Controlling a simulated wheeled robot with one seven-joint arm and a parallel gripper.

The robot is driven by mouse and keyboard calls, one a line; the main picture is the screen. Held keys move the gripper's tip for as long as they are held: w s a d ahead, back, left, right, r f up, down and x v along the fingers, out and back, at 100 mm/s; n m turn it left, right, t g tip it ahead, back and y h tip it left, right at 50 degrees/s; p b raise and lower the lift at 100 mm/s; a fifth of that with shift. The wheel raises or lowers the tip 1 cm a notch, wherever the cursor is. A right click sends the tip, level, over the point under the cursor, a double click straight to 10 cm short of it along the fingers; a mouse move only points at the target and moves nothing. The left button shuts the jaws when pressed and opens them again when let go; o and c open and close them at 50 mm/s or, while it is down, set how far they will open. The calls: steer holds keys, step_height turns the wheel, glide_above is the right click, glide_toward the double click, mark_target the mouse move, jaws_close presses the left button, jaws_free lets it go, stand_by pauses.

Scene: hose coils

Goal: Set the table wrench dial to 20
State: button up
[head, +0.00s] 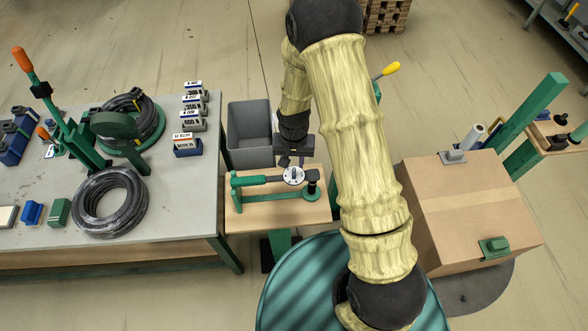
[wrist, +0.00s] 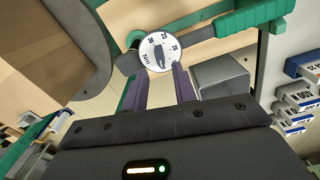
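In the wrist view the dial (wrist: 160,52) shows a dark grey pointer knob, numbers round the rim and "Nm"; the exact setting is too small to read surely. My gripper (head: 291,161) is just above and behind the dial. In the wrist view its two purple fingers (wrist: 160,75) stand apart, empty, pointing toward the dial's near edge.
A grey bin (head: 250,134) stands behind the wrench. A grey table (head: 180,205) with hose coils (head: 110,202), labelled boxes (head: 187,145) and a green lever press (head: 60,115) is at left. A cardboard box (head: 470,205) is at right, beyond my arm.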

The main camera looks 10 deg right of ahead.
mark_target(294, 171)
steer(key=shift+f+b, duration=1.35)
steer(key=shift+f, duration=0.75)
jaws_close()
steer(key=n, duration=1)
steer(key=shift+r+n+p, duration=0.1)
steer(key=shift+n+p, duration=0.2)
steer(key=shift+p, duration=0.1)
steer(key=n+p, duration=0.1)
steer(key=n, duration=0.6)
steer(key=shift+p, duration=0.4)
steer(key=shift+c, duration=1.5)
jaws_free()
steer(key=shift+n, duration=0.7)
steer(key=shift+o, duration=1.3)
